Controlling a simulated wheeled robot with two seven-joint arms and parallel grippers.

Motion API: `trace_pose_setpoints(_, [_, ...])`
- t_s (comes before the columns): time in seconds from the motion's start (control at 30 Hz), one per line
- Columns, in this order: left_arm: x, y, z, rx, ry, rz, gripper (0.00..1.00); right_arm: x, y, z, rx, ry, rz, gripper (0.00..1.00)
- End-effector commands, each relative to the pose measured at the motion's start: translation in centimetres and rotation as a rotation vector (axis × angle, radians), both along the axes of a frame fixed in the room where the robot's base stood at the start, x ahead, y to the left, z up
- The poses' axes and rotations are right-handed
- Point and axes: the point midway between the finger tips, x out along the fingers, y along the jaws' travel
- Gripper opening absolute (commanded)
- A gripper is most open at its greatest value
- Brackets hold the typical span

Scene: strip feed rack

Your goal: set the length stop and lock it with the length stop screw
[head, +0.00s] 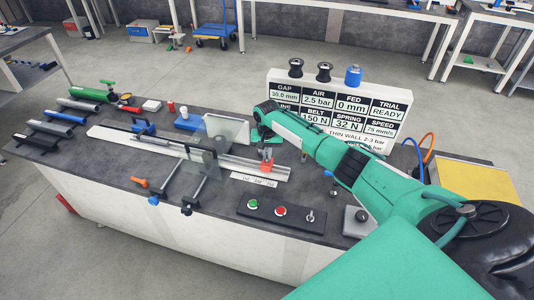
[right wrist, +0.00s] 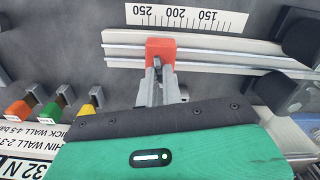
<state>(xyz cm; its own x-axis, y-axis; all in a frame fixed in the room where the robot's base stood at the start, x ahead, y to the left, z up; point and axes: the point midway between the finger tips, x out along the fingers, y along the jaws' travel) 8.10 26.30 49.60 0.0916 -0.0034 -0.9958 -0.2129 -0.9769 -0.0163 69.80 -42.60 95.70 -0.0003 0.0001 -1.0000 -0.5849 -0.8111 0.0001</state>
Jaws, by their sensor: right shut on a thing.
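The length stop is a small red block (right wrist: 160,48) on a pale metal rail (right wrist: 225,55). In the right wrist view it stands beside the scale strip (right wrist: 190,18), between the 250 and 200 marks. The red block also shows in the head view (head: 266,168). My right gripper (right wrist: 157,68) is at the block's near side, its fingers close together around a small dark part, seemingly the length stop screw; the fingers hide most of it. In the head view my right gripper (head: 267,154) reaches down onto the stop. My left gripper is in neither view.
A sign board (head: 340,110) with spools on top stands behind my right arm. A button panel (head: 280,212) lies in front. Several coloured tubes (head: 60,115) lie at the left.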

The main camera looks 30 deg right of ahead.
Motion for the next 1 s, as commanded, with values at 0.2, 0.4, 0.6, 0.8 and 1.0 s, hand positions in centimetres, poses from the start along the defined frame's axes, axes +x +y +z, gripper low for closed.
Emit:
trace_pose_setpoints(0.2, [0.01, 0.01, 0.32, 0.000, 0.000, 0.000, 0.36, 0.01, 0.00, 0.11, 0.001, 0.000, 0.201, 0.00])
trace_pose_setpoints(0.4, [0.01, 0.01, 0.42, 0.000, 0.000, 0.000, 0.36, 0.01, 0.03, 0.07, 0.002, 0.000, 0.391, 0.00])
trace_pose_setpoints(0.6, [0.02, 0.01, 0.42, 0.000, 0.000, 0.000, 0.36, 0.01, -0.01, 0.03, 0.001, -0.001, 0.581, 0.00])
trace_pose_setpoints(0.8, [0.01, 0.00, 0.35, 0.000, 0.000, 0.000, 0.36, 0.03, -0.02, 0.03, 0.000, -0.001, 0.772, 0.00])
trace_pose_setpoints(1.0, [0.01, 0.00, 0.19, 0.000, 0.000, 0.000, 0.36, 0.06, -0.04, 0.03, -0.001, -0.002, 0.962, 0.00])
